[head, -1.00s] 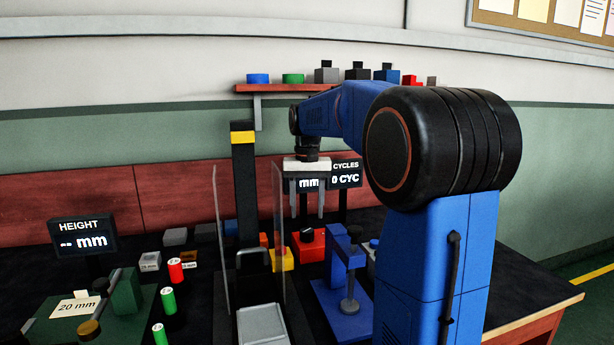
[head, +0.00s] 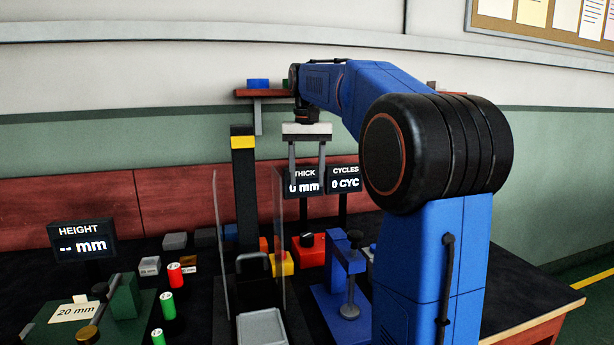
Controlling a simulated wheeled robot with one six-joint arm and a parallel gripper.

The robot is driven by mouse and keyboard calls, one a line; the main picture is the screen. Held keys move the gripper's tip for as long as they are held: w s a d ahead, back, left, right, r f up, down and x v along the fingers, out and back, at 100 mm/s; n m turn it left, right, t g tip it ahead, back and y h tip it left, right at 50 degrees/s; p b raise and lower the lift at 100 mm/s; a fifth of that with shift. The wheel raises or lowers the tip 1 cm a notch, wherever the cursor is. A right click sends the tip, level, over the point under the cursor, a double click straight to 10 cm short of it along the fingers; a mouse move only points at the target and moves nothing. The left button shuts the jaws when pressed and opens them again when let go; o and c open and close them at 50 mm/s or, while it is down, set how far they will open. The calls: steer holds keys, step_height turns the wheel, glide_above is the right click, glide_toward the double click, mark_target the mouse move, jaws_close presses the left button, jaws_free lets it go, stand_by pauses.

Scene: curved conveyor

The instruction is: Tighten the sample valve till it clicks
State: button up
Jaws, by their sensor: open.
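No part is labelled as the sample valve, and I cannot tell for sure which one it is. A red box with a black knob on top (head: 307,240) stands on the dark bench behind the blue stand. A blue clamp-like stand (head: 340,275) with a grey round foot is in front of it to the right. A small blue-topped part beside that stand is mostly hidden by my arm. My gripper (head: 307,182) points down, open and empty, with its fingers apart. In the picture it is above the red box and clear of it.
Clear upright panels (head: 279,245) and a black post with a yellow band (head: 244,190) stand to the left of my gripper. THICK (head: 304,182) and CYCLES (head: 345,179) displays are behind it. Green and red cylinders (head: 167,305) stand at left. A shelf (head: 262,93) is on the wall.

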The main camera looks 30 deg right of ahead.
stand_by(0.3)
steer(key=n, duration=0.6)
glide_toward(307, 235)
step_height(307, 235, down, 9)
steer(key=shift+r, duration=0.15)
stand_by(0.4)
steer(key=c, duration=1)
steer(key=shift+c, duration=0.2)
